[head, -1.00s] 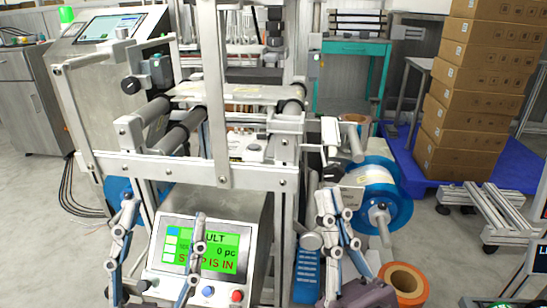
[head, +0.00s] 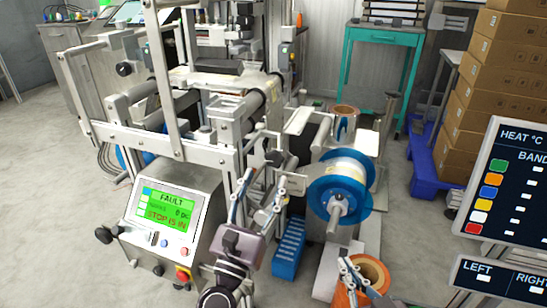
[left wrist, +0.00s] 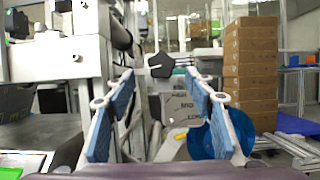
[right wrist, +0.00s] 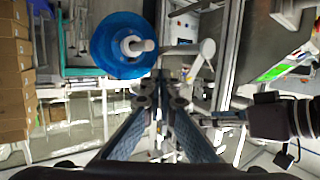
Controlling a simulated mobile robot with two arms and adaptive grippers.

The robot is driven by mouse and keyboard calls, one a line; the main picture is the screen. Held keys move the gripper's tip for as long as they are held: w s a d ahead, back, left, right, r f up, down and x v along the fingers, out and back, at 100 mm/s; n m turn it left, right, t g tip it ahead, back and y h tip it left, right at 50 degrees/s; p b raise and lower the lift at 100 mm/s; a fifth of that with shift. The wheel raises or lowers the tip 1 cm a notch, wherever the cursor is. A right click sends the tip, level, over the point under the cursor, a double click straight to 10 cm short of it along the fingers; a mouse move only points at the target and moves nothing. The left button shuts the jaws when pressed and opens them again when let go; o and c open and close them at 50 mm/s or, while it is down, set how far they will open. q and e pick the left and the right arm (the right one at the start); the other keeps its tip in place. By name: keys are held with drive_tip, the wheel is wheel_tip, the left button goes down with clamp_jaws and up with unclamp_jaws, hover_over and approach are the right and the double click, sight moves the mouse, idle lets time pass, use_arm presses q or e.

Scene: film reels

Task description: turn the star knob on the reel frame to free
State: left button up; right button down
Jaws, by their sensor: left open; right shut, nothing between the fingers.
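The reel frame (head: 230,158) is a light metal machine frame. A dark lobed knob (left wrist: 161,65), which looks like the star knob, shows ahead of my left fingertips in the left wrist view. In the head view a dark knob (head: 273,148) sits at the frame's right side, just above my left gripper (head: 265,178). My left gripper is open, with its blue-padded fingers either side of the knob's line of sight; I cannot tell that they touch it. My right gripper (head: 349,264) is shut and empty, low in front of the blue reel (head: 322,190). The knob's setting is not readable.
A control box (head: 170,215) shows FAULT and STOP IS IN on its green screen. An orange roll (head: 371,269) lies near my right gripper. Cardboard boxes (head: 485,105) stack at the right. Open floor lies at the left.

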sight(273, 163)
use_arm(q)
drive_tip(key=x, duration=0.5)
drive_tip(key=shift+w+d+r+p, duration=0.15)
drive_tip(key=shift+p, duration=0.15)
drive_tip(key=shift+w+d+r, duration=0.1)
drive_tip(key=shift+w, duration=0.25)
drive_tip(key=shift+w+d+r, duration=0.15)
drive_tip(key=shift+w, duration=0.15)
use_arm(e)
drive_tip(key=shift+g, duration=0.9)
drive_tip(key=f, duration=0.1)
drive_tip(key=s+f, duration=0.1)
drive_tip(key=d+f, duration=0.1)
drive_tip(key=shift+s+f, duration=0.3)
drive_tip(key=shift+s, duration=0.1)
